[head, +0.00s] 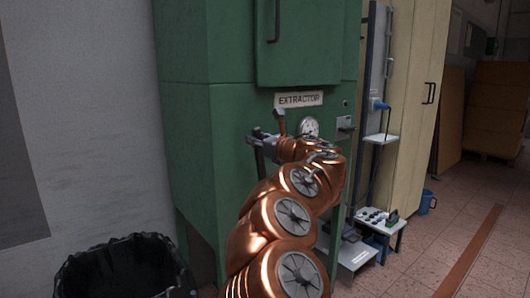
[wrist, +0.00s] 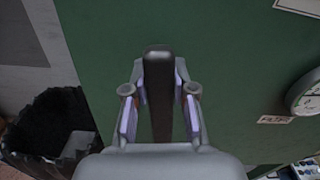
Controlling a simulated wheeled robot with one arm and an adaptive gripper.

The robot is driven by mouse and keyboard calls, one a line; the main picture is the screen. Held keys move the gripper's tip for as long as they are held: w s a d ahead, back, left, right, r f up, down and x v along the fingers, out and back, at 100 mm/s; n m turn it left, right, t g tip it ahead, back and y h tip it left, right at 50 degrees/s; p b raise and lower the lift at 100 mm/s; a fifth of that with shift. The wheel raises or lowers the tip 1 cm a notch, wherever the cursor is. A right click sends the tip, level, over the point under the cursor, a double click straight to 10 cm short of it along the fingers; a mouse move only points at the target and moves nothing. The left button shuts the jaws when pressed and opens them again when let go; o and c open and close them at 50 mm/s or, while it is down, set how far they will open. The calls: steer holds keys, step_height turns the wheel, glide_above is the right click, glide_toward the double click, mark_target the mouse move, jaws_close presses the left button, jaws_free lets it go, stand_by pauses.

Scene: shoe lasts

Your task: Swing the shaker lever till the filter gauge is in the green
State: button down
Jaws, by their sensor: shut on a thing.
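The shaker lever (wrist: 158,95) is a dark bar with a rounded end, standing between my gripper's two fingers in the wrist view. In the head view a brown lever end (head: 280,118) shows just above my gripper (head: 262,137), tilted slightly. My gripper (wrist: 160,108) is shut on the lever, with a pale pad on each side of it. The lever's lower part is hidden by my gripper and arm. The round white filter gauge (head: 309,127) is on the green extractor, right of the lever. In the wrist view the gauge (wrist: 304,96) is cut by the right edge; its needle is too small to read.
The green extractor cabinet (head: 225,125) fills the middle, with an EXTRACTOR label (head: 299,99) above the gauge. A black-lined bin (head: 118,272) stands at lower left. Tiled floor (head: 460,215) is clear farther right.

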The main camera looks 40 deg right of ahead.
steer(key=a+n+b, duration=0.1)
steer(key=a, duration=0.1)
steer(key=a+f+n+b, duration=0.1)
steer(key=a+b, duration=0.1)
steer(key=shift+s+a+f, duration=0.15)
steer(key=shift+a+f, duration=0.05)
steer(key=shift+a, duration=0.1)
steer(key=shift+a+b, duration=0.1)
steer(key=shift+b, duration=0.25)
steer(key=shift+a+f, duration=0.1)
steer(key=c, duration=0.9)
jaws_free()
steer(key=shift+a, duration=0.1)
steer(key=shift+s, duration=0.1)
steer(key=s, duration=1.1)
steer(key=shift+s+d, duration=0.35)
steer(key=shift+s, duration=0.05)
steer(key=shift+r, duration=0.25)
